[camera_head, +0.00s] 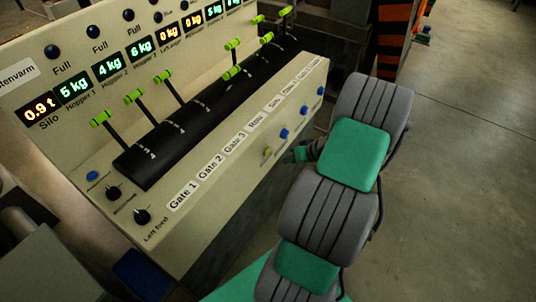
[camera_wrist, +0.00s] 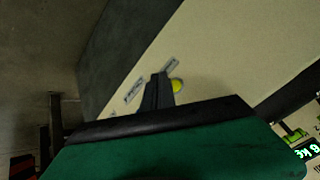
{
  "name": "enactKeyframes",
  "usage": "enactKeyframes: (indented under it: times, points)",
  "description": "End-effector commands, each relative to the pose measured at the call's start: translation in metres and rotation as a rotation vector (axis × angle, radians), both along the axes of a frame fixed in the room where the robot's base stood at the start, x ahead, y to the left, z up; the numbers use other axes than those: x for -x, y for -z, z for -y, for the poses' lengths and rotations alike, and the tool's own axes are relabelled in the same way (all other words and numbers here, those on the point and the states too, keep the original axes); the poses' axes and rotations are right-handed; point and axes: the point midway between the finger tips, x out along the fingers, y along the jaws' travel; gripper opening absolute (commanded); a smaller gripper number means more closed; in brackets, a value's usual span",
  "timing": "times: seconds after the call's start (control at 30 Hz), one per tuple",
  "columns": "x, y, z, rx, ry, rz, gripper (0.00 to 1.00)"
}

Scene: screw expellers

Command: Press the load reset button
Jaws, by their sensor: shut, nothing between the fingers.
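The sloped beige control panel (camera_head: 150,222) carries a row of small round buttons along its lower right edge. A yellow button (camera_head: 267,152) is nearest my gripper; blue buttons (camera_head: 284,134) sit further along the row. I cannot read which one is labelled load reset. My gripper (camera_head: 298,153) is shut and empty, just right of the yellow button in the head view. In the wrist view my gripper's dark fingers (camera_wrist: 157,90) are together, and the yellow button (camera_wrist: 177,85) shows right beside their tips. Whether they touch it is unclear.
Green-tipped levers (camera_head: 135,96) rise from a black slotted strip across the panel. Lit displays (camera_head: 108,68) and dark knobs (camera_head: 142,216) sit beyond and left. An orange-and-black striped post (camera_head: 393,40) stands behind. Open concrete floor (camera_head: 465,170) lies right.

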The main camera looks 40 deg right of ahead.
Motion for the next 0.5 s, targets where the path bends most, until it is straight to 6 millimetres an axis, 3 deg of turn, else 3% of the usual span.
enactKeyframes:
  times: [0.03,0.13,0.5]
  points:
    - [0.01,0.016,0.012,-0.016,0.036,0.028,0.0]
    - [0.019,0.028,0.025,-0.025,0.073,0.066,0.0]
    - [0.02,0.03,0.027,-0.027,0.079,0.076,0.0]
